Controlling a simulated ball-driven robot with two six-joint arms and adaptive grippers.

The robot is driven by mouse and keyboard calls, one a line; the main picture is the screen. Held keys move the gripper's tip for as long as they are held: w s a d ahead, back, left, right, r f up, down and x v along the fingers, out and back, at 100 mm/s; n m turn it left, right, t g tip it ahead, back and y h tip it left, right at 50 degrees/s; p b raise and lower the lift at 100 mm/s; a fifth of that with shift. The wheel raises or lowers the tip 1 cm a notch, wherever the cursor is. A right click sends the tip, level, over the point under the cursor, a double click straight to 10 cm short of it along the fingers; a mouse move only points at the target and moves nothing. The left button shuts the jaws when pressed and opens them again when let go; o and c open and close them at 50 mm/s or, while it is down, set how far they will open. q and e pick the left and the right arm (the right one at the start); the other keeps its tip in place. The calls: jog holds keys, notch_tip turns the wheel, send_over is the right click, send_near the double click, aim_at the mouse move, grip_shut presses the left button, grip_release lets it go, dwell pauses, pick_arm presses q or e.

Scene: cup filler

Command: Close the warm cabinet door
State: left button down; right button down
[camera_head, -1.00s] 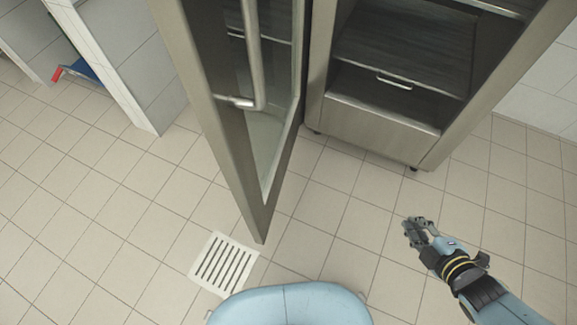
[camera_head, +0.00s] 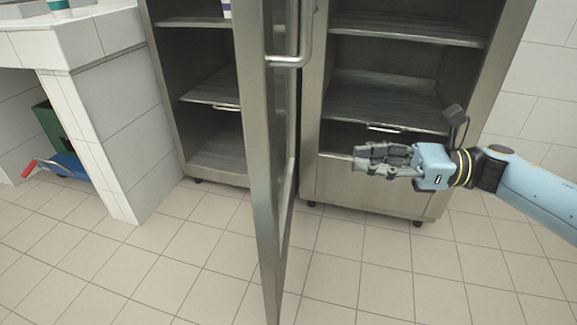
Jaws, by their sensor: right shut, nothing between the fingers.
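The steel cabinet (camera_head: 360,182) has two shelved bays, both showing their inside. Its glass door (camera_head: 262,180) with a steel frame stands swung out towards me between the two bays, seen nearly edge-on. A vertical bar handle (camera_head: 305,40) is on the door, near its top in view. My right gripper (camera_head: 362,160) is shut and empty. It is to the right of the door, apart from it, in front of the lower right bay and pointing left. My left gripper is not in view.
A white tiled counter (camera_head: 95,75) stands at the left. Under it are a green crate (camera_head: 47,125) and a blue object with a red end (camera_head: 68,165). The tiled floor is clear.

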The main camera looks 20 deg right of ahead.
aim_at(275, 156)
jog(key=x, duration=1.2)
jog(key=shift+w+a, duration=0.15)
jog(key=shift+a, duration=0.15)
